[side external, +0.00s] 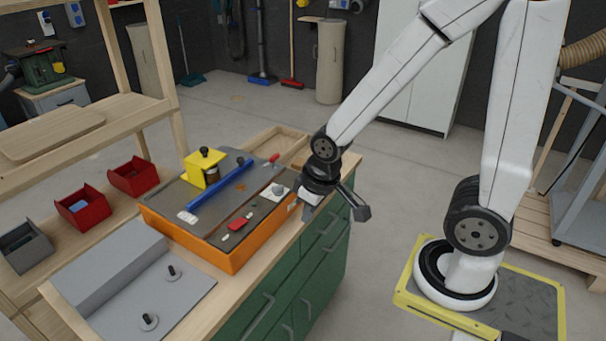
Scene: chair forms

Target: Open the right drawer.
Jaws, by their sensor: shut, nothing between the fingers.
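The green cabinet (276,291) under the wooden worktop has several drawers with light bar handles on the side facing my arm. The upper right drawer (333,236) has a bar handle (328,222) and looks pushed in. Another handle (324,251) shows on a front below it. My gripper (308,209) is shut and empty, pointing down at the worktop's right edge, above the right drawers. It looks apart from the handle, though depth is hard to judge. My wrist hides part of the worktop's far right corner.
An orange-sided board (203,252) with tools and a yellow block (201,168) lies on the worktop close to my gripper. A grey fixture (165,318) is at the front left. Red bins (84,208) stand at the left. The floor right of the cabinet is free.

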